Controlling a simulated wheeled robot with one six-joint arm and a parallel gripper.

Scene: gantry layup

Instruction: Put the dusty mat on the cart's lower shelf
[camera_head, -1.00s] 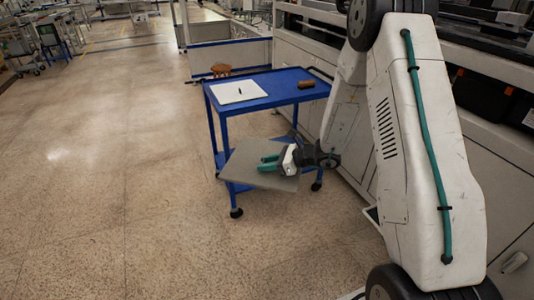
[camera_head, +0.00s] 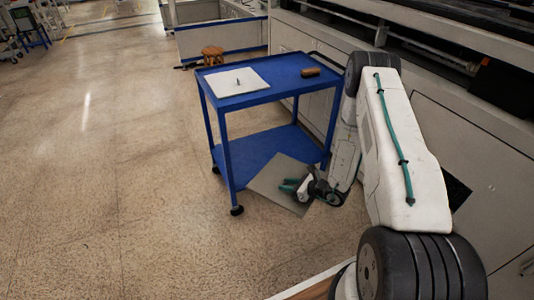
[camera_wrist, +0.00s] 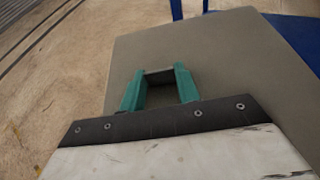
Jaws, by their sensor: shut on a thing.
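The dusty mat is a flat grey-beige square (camera_head: 270,178), tilted at the near right corner of the blue cart (camera_head: 228,152). My gripper (camera_head: 287,187) is shut on the mat, its green fingers lying over the mat's face. The cart's lower shelf (camera_head: 250,149) is blue and its visible part is bare. The mat overlaps the shelf's near edge in the head view; I cannot tell whether they touch. In the wrist view the mat (camera_wrist: 215,50) fills the middle beyond my green fingers (camera_wrist: 160,78), with blue cart parts at the top right.
The cart's top shelf (camera_head: 275,91) holds a white sheet (camera_head: 236,82) with a small dark item on it and a brown block (camera_head: 310,72). White cabinets line the right. The floor at left is clear.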

